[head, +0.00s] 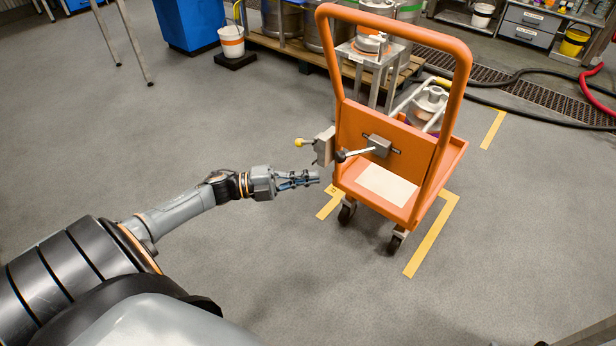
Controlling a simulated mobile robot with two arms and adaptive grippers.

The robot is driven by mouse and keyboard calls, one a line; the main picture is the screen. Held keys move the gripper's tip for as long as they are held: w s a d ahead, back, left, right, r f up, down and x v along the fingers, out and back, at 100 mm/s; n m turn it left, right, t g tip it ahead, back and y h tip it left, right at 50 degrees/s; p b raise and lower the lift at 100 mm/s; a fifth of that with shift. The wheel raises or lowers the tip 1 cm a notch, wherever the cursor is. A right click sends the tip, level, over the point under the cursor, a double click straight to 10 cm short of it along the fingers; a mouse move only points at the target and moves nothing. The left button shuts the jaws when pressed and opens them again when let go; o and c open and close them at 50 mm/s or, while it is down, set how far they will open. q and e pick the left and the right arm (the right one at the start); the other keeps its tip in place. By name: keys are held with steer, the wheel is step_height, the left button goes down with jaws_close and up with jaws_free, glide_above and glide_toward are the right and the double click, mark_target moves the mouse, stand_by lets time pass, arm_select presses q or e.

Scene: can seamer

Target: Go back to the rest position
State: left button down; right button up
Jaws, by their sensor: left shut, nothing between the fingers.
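My left gripper (298,180) is shut and empty. It points right, in front of the orange cart, with a small gap in the picture between its fingertips and the cart. The orange cart (435,176) stands on casters at centre right, with a tall looped handle. A lever with a black knob (341,156) sticks out from a grey block (378,146) on its upright panel. A second small block with a yellow knob (299,142) is at the panel's left side, above my gripper. My right gripper is out of view.
Yellow floor marks (431,237) lie around the cart. A metal stand (368,62) and a pallet with drums stand behind it. A blue bin (188,22) and a white bucket (231,42) are at the back. Black hoses and a floor grate (530,92) lie at right.

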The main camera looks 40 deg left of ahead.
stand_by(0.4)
